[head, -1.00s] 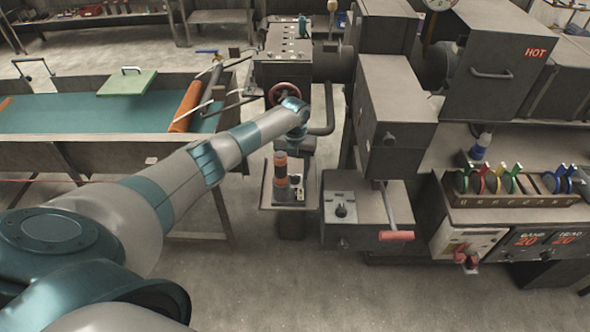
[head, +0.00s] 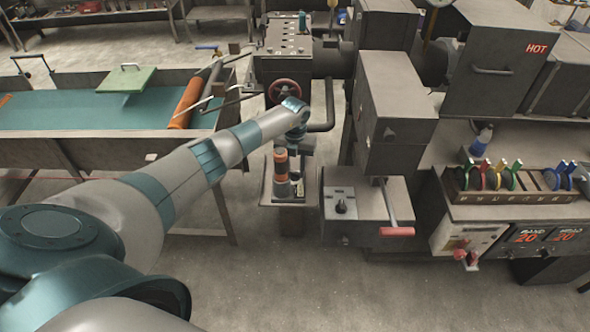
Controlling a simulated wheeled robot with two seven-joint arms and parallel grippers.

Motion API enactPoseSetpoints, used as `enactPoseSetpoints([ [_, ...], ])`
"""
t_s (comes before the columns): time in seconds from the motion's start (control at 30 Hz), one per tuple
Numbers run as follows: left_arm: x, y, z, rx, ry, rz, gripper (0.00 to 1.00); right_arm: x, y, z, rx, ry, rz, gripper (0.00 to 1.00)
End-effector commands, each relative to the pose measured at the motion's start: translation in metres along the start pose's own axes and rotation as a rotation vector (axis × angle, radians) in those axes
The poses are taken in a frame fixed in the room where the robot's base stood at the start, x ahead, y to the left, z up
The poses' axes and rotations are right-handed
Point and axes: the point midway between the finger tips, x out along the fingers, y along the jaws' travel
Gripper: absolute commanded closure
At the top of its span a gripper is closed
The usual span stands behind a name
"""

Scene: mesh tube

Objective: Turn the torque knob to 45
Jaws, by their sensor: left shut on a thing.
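My left arm comes in from the left, and its wrist bends down over a small stand (head: 268,203) left of centre. My left gripper (head: 299,172) is small and dark there, close to the right of an upright black cylinder with orange bands (head: 281,166). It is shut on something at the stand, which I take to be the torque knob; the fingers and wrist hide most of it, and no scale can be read. A separate black knob (head: 341,206) sits on the grey box to the right, apart from the gripper. My right gripper is not in view.
A red handwheel (head: 285,91) is just behind my left wrist. A grey box with a red-handled lever (head: 397,231) stands to the right. A rack of coloured discs (head: 512,197) and red number displays are farther right. The floor in front is clear.

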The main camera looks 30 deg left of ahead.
Motion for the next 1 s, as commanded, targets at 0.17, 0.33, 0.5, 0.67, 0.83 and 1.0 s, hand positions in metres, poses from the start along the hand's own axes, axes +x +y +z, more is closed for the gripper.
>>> enactPoseSetpoints([
  [0.17,0.005,0.002,0.002,0.128,-0.004,0.002,0.91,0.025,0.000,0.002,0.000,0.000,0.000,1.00],
  [0.33,0.005,0.001,0.002,0.268,-0.004,0.002,0.91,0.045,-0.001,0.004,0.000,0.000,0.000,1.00],
  [0.5,0.003,0.000,0.002,0.387,-0.004,0.000,0.91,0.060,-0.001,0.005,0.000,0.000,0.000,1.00],
  [0.67,0.000,0.001,0.001,0.433,-0.003,0.000,0.92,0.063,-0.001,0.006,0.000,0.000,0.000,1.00],
  [0.83,-0.001,0.000,0.001,0.434,-0.002,0.000,0.92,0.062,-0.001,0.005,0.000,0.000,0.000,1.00],
  [1.0,-0.001,0.000,0.001,0.433,-0.002,0.000,0.52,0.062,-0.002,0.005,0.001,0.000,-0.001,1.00],
])
